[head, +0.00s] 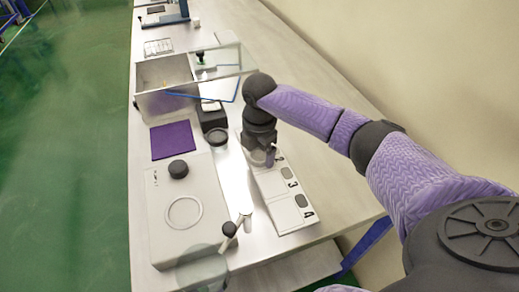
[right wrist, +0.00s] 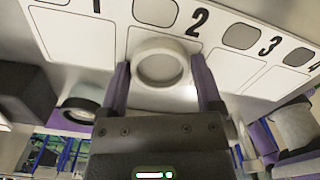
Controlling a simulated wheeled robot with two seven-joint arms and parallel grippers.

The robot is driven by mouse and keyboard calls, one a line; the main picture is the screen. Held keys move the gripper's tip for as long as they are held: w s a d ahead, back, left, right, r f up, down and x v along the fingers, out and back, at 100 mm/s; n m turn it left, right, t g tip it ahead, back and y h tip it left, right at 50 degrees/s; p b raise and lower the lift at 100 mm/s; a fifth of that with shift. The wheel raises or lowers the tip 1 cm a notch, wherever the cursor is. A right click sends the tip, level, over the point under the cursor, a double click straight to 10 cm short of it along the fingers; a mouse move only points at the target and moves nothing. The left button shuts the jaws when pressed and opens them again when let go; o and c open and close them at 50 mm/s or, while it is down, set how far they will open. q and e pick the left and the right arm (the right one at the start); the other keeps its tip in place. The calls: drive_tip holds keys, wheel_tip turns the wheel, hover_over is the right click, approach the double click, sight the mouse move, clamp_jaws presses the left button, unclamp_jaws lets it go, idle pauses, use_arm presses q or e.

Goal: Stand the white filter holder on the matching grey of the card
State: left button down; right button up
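The white filter holder (right wrist: 160,64) is a white ring with a grey middle, in the right wrist view. My right gripper (right wrist: 161,60) has its two purple fingers on opposite sides of the ring, seemingly touching it. The holder is in front of the card's outlined box under number 2; whether it touches the card cannot be told. The card (right wrist: 205,65) is white with rounded grey patches beside numbers 1 to 4. In the head view, my right gripper (head: 262,152) is over the far part of the card (head: 281,214), hiding number 1. My left gripper is not in view.
Left of the card lies a pale flat case (head: 160,225) with a black knob and a white ring. Beyond are a purple mat (head: 173,141), a black block (head: 211,117) and a metal box (head: 160,104). A black-topped stick (head: 229,230) stands near the card.

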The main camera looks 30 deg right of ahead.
sight(260, 156)
drive_tip(key=shift+o, duration=0.7)
wheel_tip(260, 156, up, 12)
drive_tip(key=p, duration=0.4)
drive_tip(key=shift+r, duration=0.15)
drive_tip(key=shift+s, duration=0.1)
